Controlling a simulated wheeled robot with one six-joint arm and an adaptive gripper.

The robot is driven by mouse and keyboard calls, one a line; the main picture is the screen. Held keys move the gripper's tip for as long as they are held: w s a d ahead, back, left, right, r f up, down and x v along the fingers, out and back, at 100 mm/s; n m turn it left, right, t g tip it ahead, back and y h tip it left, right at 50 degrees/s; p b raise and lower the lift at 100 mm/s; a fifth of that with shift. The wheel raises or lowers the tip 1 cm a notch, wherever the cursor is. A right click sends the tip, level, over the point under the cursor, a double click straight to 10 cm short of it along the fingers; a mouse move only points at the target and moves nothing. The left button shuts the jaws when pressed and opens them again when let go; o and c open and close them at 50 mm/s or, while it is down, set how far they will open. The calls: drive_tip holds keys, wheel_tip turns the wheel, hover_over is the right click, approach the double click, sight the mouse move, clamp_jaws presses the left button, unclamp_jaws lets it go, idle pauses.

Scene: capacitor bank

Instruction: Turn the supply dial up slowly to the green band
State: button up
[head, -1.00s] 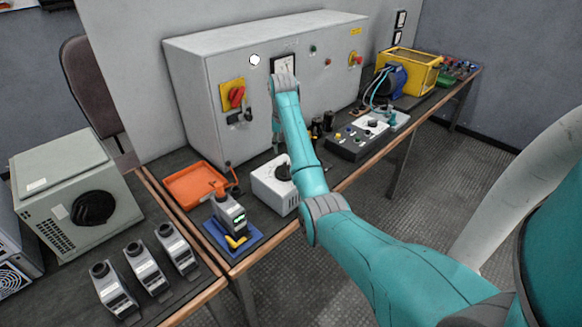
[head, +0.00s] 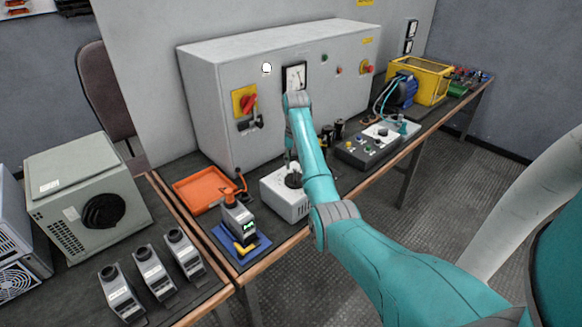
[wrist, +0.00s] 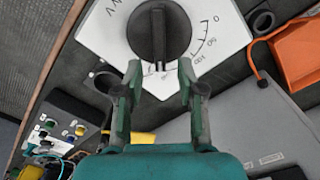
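The supply unit is a white box (head: 285,203) with a black dial knob (head: 293,181) on top, partly hidden by my arm in the head view. In the wrist view the knob (wrist: 158,30) sits on a white face (wrist: 112,35) with a curved scale marked 0, 50 and 100. My gripper (wrist: 159,72) is open, its two fingers apart and empty. The knob lies just beyond the fingertips, between their lines. In the head view my gripper (head: 289,158) hangs above the knob. I cannot make out a green band.
A grey cabinet (head: 215,95) with a panel meter (head: 294,77) and a red-yellow switch (head: 246,102) stands behind. A button box (head: 366,150) stands right.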

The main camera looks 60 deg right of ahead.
drive_tip(key=shift+f, duration=1.45)
clamp_jaws()
drive_tip(key=shift+d+m, duration=0.1)
drive_tip(key=shift+m, duration=0.7)
